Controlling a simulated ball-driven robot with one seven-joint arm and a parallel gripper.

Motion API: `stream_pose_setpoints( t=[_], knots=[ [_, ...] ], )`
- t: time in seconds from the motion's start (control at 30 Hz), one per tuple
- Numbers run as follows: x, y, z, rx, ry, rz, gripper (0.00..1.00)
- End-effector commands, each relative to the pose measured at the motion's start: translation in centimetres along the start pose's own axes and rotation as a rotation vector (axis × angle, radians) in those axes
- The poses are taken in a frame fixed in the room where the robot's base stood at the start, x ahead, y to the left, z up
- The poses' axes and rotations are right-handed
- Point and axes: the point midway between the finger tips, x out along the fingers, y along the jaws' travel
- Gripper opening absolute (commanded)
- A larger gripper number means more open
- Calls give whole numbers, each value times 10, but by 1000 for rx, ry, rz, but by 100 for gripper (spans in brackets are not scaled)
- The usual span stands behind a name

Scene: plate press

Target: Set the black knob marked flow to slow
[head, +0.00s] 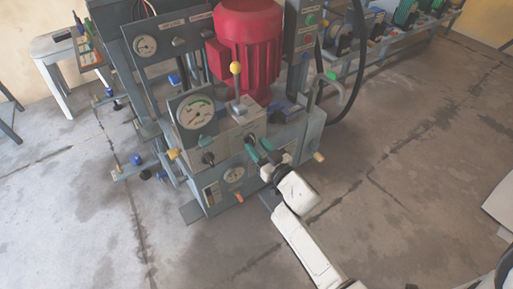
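A grey press unit (272,135) stands in the middle of the head view. Two black knobs show on its sloping front panel: one at the left (208,158) and one at the right (250,139). Their labels are too small to read, so I cannot tell which is marked flow or how it is set. My gripper (257,146) has green fingers and sits right in front of the right knob. The fingers are apart, with the tips close to that knob. I cannot tell whether they touch it. The fingers partly hide the panel there.
A lever with a yellow ball (236,69) rises behind the panel, near a large gauge (195,113) and a red motor (248,40). A black hose (357,75) hangs behind. The floor in front is clear.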

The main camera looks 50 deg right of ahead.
Motion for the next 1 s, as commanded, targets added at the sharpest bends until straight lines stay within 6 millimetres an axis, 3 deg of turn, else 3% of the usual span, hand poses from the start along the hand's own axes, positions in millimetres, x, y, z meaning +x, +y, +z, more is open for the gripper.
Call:
stream_pose_setpoints(
  t=[0.43,0.83,1.0],
  knots=[
    [10,0,0,1,-1,1,39],
    [10,0,0,1,-1,0,1],
    [10,0,0,1,-1,0,0]
  ],
)
